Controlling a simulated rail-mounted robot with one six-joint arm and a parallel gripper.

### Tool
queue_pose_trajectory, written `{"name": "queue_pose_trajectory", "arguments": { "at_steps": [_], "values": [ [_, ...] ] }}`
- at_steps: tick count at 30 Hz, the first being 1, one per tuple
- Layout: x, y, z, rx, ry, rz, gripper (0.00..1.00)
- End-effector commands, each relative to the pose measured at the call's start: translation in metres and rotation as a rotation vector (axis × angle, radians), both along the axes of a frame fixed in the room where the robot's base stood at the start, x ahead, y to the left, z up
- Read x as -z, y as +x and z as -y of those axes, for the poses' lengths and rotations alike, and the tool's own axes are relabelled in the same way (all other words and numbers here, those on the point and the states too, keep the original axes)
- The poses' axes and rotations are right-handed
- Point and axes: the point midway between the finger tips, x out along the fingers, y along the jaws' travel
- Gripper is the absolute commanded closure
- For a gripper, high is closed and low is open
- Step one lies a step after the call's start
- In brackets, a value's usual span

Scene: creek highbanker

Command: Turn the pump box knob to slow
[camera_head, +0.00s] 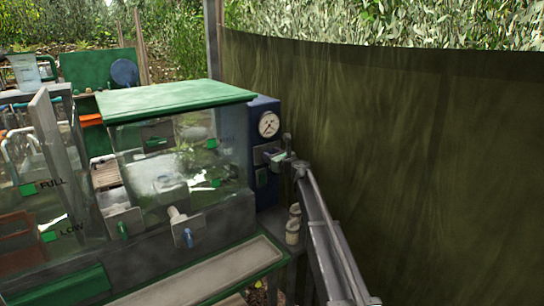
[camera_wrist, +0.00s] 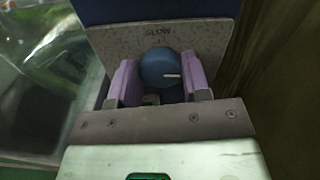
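The pump box (camera_head: 264,112) is a dark blue box with a round white gauge, right of the glass tank in the head view. Its blue round knob (camera_wrist: 160,67) shows in the wrist view on a grey plate (camera_wrist: 205,40). The word SLOW stands above the knob. The knob's white pointer line points right, not up at SLOW. My gripper (camera_wrist: 160,76) has its two purple fingers on either side of the knob, close to its edges. I cannot tell whether they touch it. In the head view my gripper (camera_head: 272,156) is at the box's front, hiding the knob.
A glass tank (camera_head: 165,165) with a green lid (camera_head: 175,97) stands just left of the pump box, with small taps on its front. A dark green curved screen (camera_head: 410,150) closes off the right side. A green-edged trough (camera_head: 215,272) runs below the tank.

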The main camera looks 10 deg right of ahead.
Motion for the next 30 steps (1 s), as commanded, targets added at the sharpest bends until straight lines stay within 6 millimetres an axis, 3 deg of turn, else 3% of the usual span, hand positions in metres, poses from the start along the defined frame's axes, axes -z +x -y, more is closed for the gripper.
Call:
{"name": "queue_pose_trajectory", "arguments": {
  "at_steps": [1,4,17,30],
  "values": [
    [0.0,0.0,0.0001,0.0,0.0,0.0,0.67],
    [0.0,-0.0001,0.0002,0.0,0.0,0.0,0.8],
    [-0.0002,-0.0002,-0.0002,0.0,-0.079,0.041,0.8],
    [0.0002,-0.0007,-0.0016,-0.001,-0.398,0.201,0.8]
  ]
}}
